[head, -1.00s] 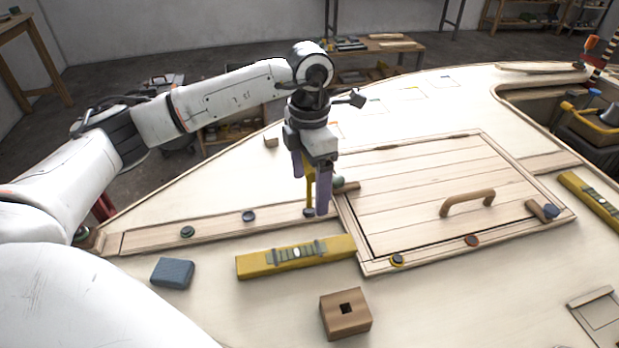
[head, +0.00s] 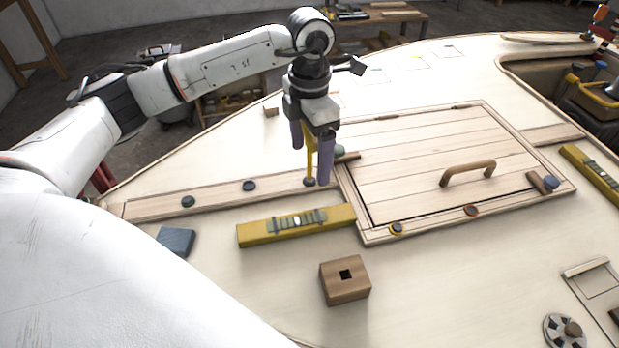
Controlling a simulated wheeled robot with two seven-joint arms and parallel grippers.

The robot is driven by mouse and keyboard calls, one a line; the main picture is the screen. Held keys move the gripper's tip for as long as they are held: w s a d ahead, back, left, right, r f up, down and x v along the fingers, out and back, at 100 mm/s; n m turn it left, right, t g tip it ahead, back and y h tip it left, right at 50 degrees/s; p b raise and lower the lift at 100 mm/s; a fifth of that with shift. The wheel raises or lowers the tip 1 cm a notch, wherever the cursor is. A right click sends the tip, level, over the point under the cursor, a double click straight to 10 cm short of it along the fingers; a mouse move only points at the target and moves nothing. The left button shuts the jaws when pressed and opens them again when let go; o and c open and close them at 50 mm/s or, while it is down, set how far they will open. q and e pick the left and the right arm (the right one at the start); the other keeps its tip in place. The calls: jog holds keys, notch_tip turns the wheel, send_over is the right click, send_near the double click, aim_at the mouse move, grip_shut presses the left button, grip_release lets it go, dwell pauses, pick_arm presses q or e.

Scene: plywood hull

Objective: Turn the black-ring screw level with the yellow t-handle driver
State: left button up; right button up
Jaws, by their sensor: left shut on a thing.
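My left gripper (head: 312,158) is shut on the yellow t-handle driver (head: 310,150). Its purple-grey fingers point down, and part of the driver is hidden between them. The driver looks upright, with its lower end at a dark screw (head: 309,183) on the plank, left of the hatch. I cannot tell whether the tip is seated or how high this screw stands. Two more dark screws, one at the left (head: 187,201) and one in the middle (head: 249,186), sit along the same plank; their ring colours are hard to tell apart. My right gripper is out of view.
A yellow level (head: 295,226) lies in front of the plank. A wooden block with a square hole (head: 345,281) and a blue block (head: 176,241) lie nearer. A hatch with a handle (head: 467,173) is at right, with a yellow-ringed screw (head: 396,229) and an orange-ringed one (head: 471,211).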

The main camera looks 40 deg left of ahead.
pick_arm(q)
jog(key=shift+f, duration=0.2)
jog(key=m+b, duration=0.1)
jog(key=m, duration=0.2)
jog(key=shift+f, duration=0.15)
jog(key=shift+m, duration=1.4)
